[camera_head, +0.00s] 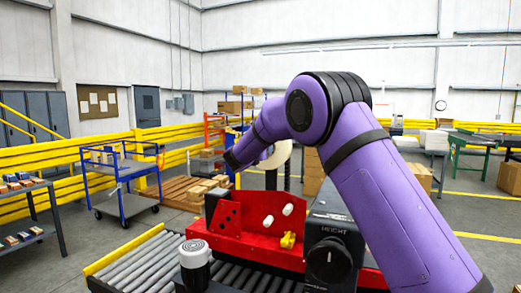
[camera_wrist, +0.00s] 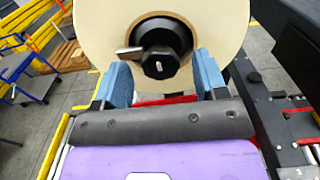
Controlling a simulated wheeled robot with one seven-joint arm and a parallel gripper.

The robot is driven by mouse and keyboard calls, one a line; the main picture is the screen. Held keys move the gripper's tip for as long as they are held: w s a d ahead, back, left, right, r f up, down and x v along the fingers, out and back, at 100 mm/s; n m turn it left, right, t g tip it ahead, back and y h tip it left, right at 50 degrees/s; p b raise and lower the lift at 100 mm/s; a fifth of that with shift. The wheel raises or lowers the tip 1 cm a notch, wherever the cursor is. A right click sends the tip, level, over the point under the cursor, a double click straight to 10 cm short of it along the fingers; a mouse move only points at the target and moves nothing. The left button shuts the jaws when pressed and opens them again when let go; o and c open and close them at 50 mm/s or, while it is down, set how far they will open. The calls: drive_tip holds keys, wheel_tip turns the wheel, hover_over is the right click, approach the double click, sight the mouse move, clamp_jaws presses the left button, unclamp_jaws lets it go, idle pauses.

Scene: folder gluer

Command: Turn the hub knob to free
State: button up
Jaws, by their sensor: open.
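The hub knob (camera_wrist: 160,64) is black and faceted with a pale mark on its face. It sits in the dark centre of a large cream roll (camera_wrist: 215,22). A metal lever (camera_wrist: 129,50) sticks out to the left of the knob. My gripper (camera_wrist: 161,74) is open, with one blue finger on each side of the knob in the wrist view; no contact shows. In the head view, the roll (camera_head: 278,156) is partly hidden behind my purple arm, and the knob cannot be made out.
A black box marked HEIGHT with a round knob (camera_head: 329,260) stands below my arm. Left of it are a red machine plate (camera_head: 258,249), a grey-white capped cylinder (camera_head: 195,262) and a roller conveyor (camera_head: 143,262). A blue cart (camera_head: 124,206) stands farther left on open floor.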

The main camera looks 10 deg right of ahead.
drive_tip(key=shift+d, duration=0.1)
drive_tip(key=c, duration=0.9)
drive_tip(key=shift+c, duration=0.2)
drive_tip(key=shift+m, duration=0.4)
drive_tip(key=m, duration=1.7)
